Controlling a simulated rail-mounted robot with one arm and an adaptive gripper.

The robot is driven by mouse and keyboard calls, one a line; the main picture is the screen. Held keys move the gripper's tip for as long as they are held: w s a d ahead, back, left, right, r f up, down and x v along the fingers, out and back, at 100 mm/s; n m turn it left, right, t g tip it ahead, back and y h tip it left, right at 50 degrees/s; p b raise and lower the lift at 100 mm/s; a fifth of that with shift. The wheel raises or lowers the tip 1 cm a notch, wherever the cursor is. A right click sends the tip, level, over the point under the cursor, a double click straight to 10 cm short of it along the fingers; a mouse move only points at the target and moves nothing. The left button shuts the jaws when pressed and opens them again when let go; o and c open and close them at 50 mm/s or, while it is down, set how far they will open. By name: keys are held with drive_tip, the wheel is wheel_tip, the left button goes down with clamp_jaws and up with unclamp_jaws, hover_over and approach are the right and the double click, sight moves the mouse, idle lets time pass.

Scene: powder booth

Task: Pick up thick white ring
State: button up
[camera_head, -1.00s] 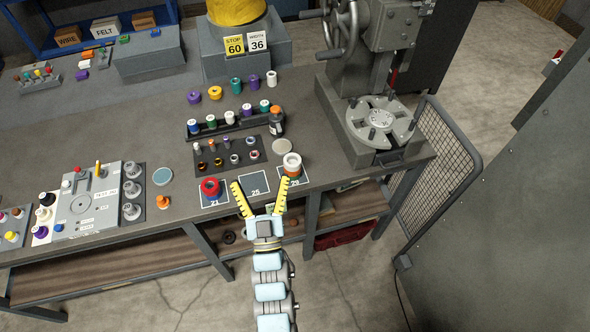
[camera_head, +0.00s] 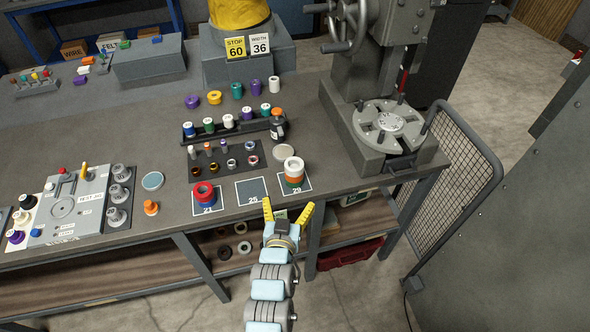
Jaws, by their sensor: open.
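A thick white ring (camera_head: 294,164) sits on top of a short stack on the square marked 29 (camera_head: 303,188). An orange layer and a green layer show beneath it. My gripper (camera_head: 287,209) has its two yellow fingers apart with nothing between them. It is in front of the table's front edge, below the stack in the picture and clear of it. The stack is not hidden by the gripper.
Red and blue rings (camera_head: 203,192) stack on the square marked 21, left of the empty square marked 25 (camera_head: 252,191). A grey press (camera_head: 385,125) stands to the right.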

approach(295, 160)
drive_tip(key=w, duration=0.1)
drive_tip(key=shift+w+d+f, duration=0.3)
drive_tip(key=shift+w+d, duration=0.25)
drive_tip(key=shift+w, duration=0.35)
drive_tip(key=shift+w, duration=0.1)
drive_tip(key=shift+a+x, duration=0.15)
drive_tip(key=shift+x, duration=0.55)
drive_tip(key=shift+a+x, duration=0.15)
drive_tip(key=shift+x, duration=1.65)
drive_tip(key=shift+f, duration=0.1)
drive_tip(key=c, duration=1.4)
drive_tip(key=shift+o, duration=0.2)
